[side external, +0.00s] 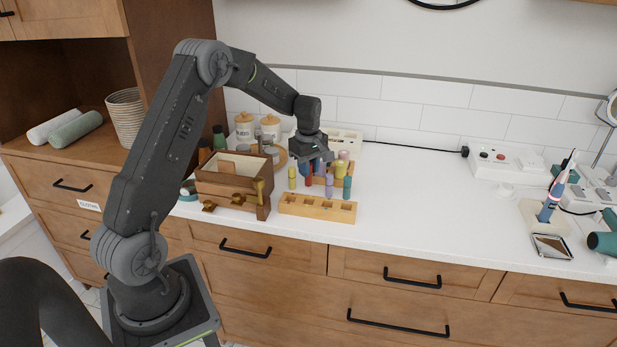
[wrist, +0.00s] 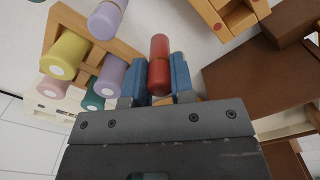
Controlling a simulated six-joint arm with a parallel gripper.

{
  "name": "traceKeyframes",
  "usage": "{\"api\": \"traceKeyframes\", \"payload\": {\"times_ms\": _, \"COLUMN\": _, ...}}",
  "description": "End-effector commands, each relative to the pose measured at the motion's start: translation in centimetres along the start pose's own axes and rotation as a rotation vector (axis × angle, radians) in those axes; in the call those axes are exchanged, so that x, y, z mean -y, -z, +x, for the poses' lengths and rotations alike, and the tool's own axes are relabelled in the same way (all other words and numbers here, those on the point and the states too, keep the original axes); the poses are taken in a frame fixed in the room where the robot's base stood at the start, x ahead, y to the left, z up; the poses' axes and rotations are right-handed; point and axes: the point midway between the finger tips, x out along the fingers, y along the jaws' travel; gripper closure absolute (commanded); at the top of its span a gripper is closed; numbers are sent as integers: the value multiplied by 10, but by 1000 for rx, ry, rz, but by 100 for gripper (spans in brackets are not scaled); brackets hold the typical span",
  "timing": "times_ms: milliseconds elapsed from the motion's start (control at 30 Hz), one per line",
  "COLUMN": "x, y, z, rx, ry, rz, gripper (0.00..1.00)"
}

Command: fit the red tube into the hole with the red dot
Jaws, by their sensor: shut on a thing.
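The red tube (wrist: 159,62) is between the two blue fingers of my gripper (wrist: 158,80) in the wrist view. My gripper is shut on it, and the tube points away from the wrist. In the side view my gripper (side external: 312,164) is above the counter, behind the pale wooden block with holes (side external: 318,207), and the red tube (side external: 309,176) shows only as a small part. A corner of the holed block (wrist: 238,18) shows at the top right of the wrist view, with small red marks on it. I cannot tell which hole the red dot belongs to.
Several coloured tubes stand close to my gripper, among them a yellow one (side external: 292,178), a purple one (side external: 329,185) and a teal one (side external: 347,187). A brown wooden box (side external: 232,190) stands left of the block. The counter to the right (side external: 420,205) is clear.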

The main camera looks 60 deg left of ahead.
Motion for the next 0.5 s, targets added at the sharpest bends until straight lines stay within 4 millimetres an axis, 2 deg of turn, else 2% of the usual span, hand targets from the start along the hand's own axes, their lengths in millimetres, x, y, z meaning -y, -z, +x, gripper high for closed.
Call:
{"api": "traceKeyframes", "payload": {"times_ms": 100, "x": -1, "y": 0, "z": -27, "rx": -3, "ry": -6, "rz": 0, "gripper": 100}}
{"api": "traceKeyframes", "payload": {"times_ms": 333, "x": 2, "y": 0, "z": -61, "rx": -2, "ry": -3, "rz": -1, "gripper": 100}}
{"api": "traceKeyframes", "payload": {"times_ms": 500, "x": 26, "y": -6, "z": -74, "rx": -1, "ry": -1, "rz": -7, "gripper": 100}}
